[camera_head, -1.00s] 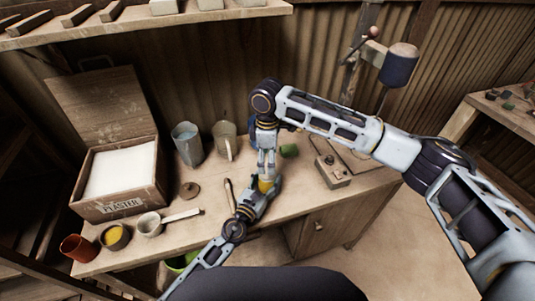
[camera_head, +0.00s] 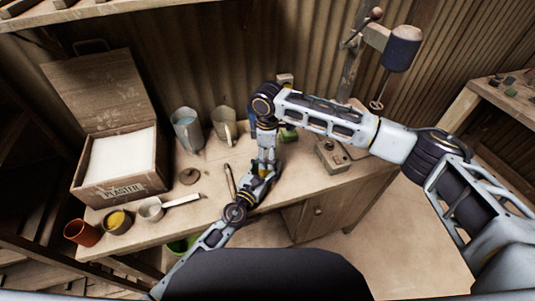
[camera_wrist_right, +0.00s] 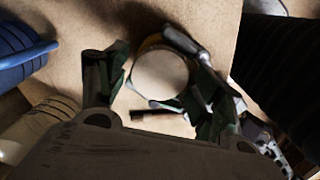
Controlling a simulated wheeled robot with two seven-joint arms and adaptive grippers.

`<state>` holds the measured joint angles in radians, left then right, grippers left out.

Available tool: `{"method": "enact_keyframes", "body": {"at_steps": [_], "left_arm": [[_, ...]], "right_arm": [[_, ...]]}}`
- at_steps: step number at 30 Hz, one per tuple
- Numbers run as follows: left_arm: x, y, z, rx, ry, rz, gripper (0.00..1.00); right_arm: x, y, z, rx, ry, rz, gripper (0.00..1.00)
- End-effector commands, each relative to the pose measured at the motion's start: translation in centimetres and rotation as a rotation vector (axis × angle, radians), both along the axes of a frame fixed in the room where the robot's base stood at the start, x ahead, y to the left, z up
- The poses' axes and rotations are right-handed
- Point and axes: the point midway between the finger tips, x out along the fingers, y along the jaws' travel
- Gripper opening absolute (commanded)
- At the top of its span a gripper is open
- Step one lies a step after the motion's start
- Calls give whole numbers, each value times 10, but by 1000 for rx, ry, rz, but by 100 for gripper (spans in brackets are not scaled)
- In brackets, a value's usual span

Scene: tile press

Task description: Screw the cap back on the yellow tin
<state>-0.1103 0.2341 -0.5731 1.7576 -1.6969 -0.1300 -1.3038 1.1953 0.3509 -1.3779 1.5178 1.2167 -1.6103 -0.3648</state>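The yellow tin (camera_head: 263,173) shows only as a small yellow patch between my two grippers at the workbench's front right. In the right wrist view a pale round top (camera_wrist_right: 160,74) with a yellowish edge faces the camera; I cannot tell whether this is the cap or the bare tin. My left gripper (camera_head: 262,176) comes in low from the front, and its fingers lie along both sides of the tin. My right gripper (camera_head: 267,163) points down from above. Its dark fingers (camera_wrist_right: 158,80) stand either side of the round top, with a visible gap on the left.
The workbench holds a plaster box (camera_head: 122,190), two metal jugs, a round brown disc (camera_head: 190,176), a brush (camera_head: 229,180), a small pan (camera_head: 151,209), a yellow-filled bowl (camera_head: 117,221) and an orange cup (camera_head: 82,233). A grey block (camera_head: 332,156) stands right of my grippers.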

Motion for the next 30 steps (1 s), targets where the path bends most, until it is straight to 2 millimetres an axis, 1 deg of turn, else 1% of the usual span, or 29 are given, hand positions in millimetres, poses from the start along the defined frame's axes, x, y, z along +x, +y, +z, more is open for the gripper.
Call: {"method": "enact_keyframes", "body": {"at_steps": [1,6,9,16,17,21,22,30], "left_arm": [[0,0,0,0,1,0,0],[0,0,0,0,1,0,0],[0,0,0,0,1,0,0],[0,0,0,0,1,0,0],[0,0,0,0,1,0,0],[0,0,0,0,1,0,0],[0,0,0,0,1,0,0],[0,0,0,0,1,0,0]], "right_arm": [[0,0,0,0,0,0,56],[0,0,0,0,0,0,34],[0,0,0,0,0,0,24],[0,0,0,0,0,-3,23],[0,0,0,0,0,-3,56],[0,0,0,0,0,-3,74],[0,0,0,0,0,-3,77],[0,0,0,0,0,-4,77]]}}
